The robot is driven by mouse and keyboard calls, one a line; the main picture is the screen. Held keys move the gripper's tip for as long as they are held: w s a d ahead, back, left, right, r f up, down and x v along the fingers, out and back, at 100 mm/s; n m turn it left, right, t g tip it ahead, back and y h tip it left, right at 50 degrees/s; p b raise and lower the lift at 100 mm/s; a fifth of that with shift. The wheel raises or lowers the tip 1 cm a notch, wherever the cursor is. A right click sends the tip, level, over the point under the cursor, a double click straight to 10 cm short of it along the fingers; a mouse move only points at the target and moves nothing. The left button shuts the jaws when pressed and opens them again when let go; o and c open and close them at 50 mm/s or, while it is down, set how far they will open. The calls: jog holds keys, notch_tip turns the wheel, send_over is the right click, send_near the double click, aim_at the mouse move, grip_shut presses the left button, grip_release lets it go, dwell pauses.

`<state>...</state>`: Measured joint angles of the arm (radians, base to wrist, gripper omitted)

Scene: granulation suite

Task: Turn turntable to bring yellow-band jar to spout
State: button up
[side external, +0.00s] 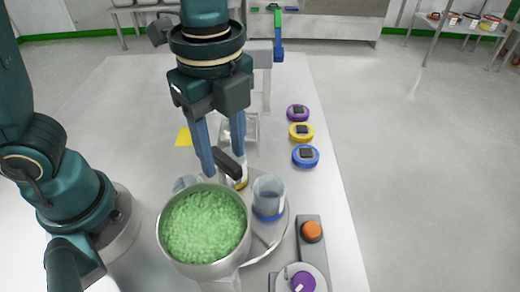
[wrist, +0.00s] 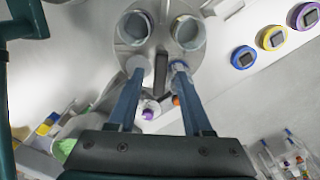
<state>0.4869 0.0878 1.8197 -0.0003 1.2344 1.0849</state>
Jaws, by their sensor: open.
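The grey turntable (side external: 272,238) is partly hidden under a metal bowl of green granules; its disc also shows in the wrist view (wrist: 160,12). A clear jar with a blue band (side external: 268,198) stands on its right side. The yellow-band jar (side external: 242,184) is mostly hidden behind a dark bar (side external: 230,166) and the bowl. Another clear jar (side external: 186,183) shows at left, its band hidden. My gripper (side external: 222,163) is open, pointing down over the turntable. In the wrist view its fingers (wrist: 158,68) straddle the dark bar, with a gap on each side. I cannot make out the spout.
The granule bowl (side external: 203,226) stands close in front of the fingers. A control box with an orange button (side external: 312,230) and a purple knob (side external: 303,281) is at front right. Purple (side external: 298,112), yellow (side external: 301,131) and blue (side external: 305,155) rings lie along the right edge.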

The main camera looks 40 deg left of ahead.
jog(key=shift+f, duration=0.15)
grip_shut()
dwell(1.4)
